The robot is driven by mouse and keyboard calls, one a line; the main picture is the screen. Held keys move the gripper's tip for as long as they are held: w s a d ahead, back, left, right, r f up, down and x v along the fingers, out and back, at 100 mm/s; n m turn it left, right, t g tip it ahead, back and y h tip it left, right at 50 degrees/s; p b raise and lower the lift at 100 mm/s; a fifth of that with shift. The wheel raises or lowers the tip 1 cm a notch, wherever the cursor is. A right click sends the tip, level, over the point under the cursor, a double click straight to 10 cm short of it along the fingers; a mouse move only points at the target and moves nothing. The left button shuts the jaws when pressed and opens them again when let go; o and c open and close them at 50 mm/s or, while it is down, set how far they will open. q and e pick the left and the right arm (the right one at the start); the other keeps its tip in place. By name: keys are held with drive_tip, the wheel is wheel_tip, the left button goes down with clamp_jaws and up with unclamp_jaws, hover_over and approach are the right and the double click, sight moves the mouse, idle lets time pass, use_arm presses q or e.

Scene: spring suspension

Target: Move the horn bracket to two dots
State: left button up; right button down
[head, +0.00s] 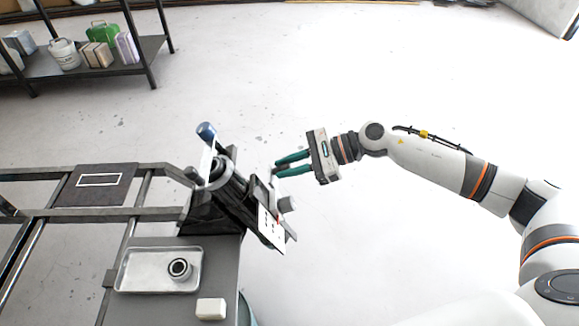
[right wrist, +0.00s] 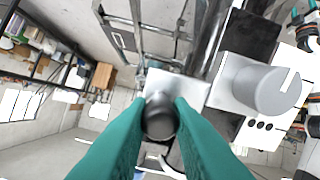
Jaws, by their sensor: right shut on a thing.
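My right gripper (head: 275,168) reaches in from the right to the upper end of the tilted dark assembly (head: 232,194). In the right wrist view its teal fingers (right wrist: 160,112) are shut on a dark round knob (right wrist: 158,122) in front of a pale plate (right wrist: 190,88). I cannot tell whether this knob belongs to the horn bracket. A white panel with dark dots (head: 270,230) is on the assembly's right side; three dots (right wrist: 260,125) show below the silver knob.
A metal tray (head: 130,286) with a dark ring (head: 180,268) lies on the bench, with a white block (head: 211,309) nearby. A blue-capped part (head: 206,131) sticks up from the assembly. A shelf (head: 140,52) with containers stands far left. The floor behind is clear.

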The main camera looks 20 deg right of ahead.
use_arm(q)
drive_tip(key=shift+f, duration=0.2)
use_arm(e)
drive_tip(key=shift+a+r, duration=0.1)
drive_tip(key=shift+r, duration=0.2)
use_arm(q)
drive_tip(key=shift+a, duration=0.1)
use_arm(e)
drive_tip(key=c, duration=1.3)
unclamp_jaws()
use_arm(q)
drive_tip(key=shift+f, duration=0.15)
use_arm(e)
wheel_tip(320, 180, up, 10)
drive_tip(key=shift+w, duration=0.1)
